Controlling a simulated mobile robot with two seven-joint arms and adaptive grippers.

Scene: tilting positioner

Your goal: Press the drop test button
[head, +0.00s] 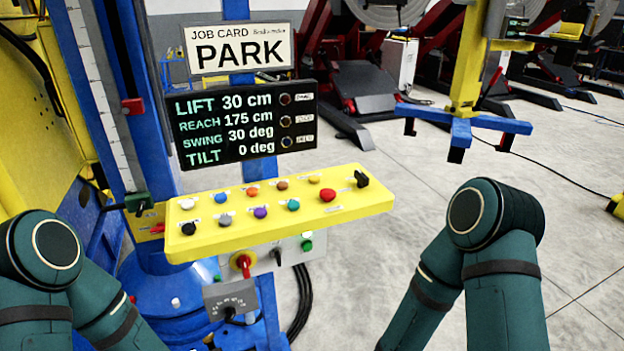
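A yellow control panel (362,203) stands in front of me with several coloured buttons. Its back row has a white (187,204), a blue (221,197), an orange (252,191), a brown (282,185) and a yellow button (314,180). Its front row has a black (188,228), a grey (225,220), a purple (260,212), a teal (293,205) and a larger red button (327,195). The small labels are unreadable, so I cannot tell which is the drop test button. Both my grippers are out of view; only arm links show at left and right.
A black display (247,122) reads lift 30 cm, reach 175 cm, swing 30 deg, tilt 0 deg. The job card (239,48) above reads PARK. A black switch (361,179) sits at the panel's right end. A red knob (243,261) is below the panel.

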